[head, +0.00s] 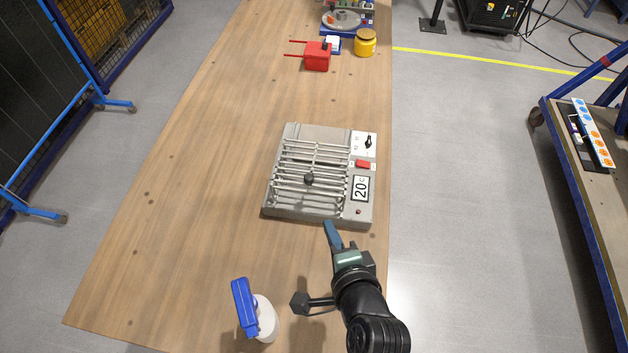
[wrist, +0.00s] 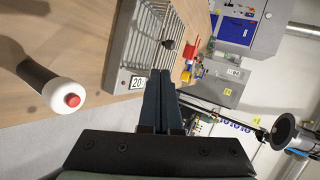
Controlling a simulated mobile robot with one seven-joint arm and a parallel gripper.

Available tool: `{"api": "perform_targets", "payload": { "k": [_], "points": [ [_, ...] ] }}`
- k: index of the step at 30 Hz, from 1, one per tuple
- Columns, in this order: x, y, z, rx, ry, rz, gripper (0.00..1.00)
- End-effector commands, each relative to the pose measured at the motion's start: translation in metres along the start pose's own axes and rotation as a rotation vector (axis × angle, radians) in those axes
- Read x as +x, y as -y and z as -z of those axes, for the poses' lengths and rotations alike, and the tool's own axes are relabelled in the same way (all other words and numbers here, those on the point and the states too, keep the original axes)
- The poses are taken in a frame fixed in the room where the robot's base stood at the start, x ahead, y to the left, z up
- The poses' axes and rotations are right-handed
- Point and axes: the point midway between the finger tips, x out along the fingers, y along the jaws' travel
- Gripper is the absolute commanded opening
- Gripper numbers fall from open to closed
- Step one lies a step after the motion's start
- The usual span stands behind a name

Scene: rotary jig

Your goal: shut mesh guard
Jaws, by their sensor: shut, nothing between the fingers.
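A grey jig (head: 290,215) sits on the wooden table in the head view, with a mesh guard (head: 318,160) of metal bars over its left part. A dark round knob (head: 309,179) shows on the bars. I cannot tell whether the guard lies fully flat or is slightly raised. In the wrist view, the guard's bars (wrist: 178,28) and the knob (wrist: 167,44) show beyond the fingers. My gripper (head: 329,227) is shut and empty at the jig's near edge; its blue fingers also show in the wrist view (wrist: 160,78). I cannot tell whether they touch the jig.
The jig's right side has a switch, a red part and a "20" label (head: 360,188). A blue-headed white spray bottle (head: 263,318) stands near the table's front. A red block (head: 317,57) and a yellow jar (head: 365,43) are at the back. The table (head: 190,190) left of the jig is clear.

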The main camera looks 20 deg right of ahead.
Motion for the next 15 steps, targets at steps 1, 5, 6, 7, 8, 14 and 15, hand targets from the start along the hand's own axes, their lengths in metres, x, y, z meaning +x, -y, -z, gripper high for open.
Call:
{"api": "perform_targets", "payload": {
  "k": [1,5,6,7,8,14,15],
  "points": [
    [0.002,-0.002,0.0,0.01,0.001,-0.005,0.0],
    [0.016,-0.001,0.0,0.009,0.001,-0.004,0.0],
    [0.022,-0.001,0.0,0.008,0.001,-0.004,0.0],
    [0.027,-0.001,0.0,0.007,0.002,-0.003,0.0],
    [0.032,-0.001,0.0,0.007,0.002,-0.003,0.0],
    [0.066,-0.001,0.0,0.005,0.002,-0.003,0.0],
    [0.073,0.0,0.0,0.004,0.001,-0.002,0.0]
  ]
}}
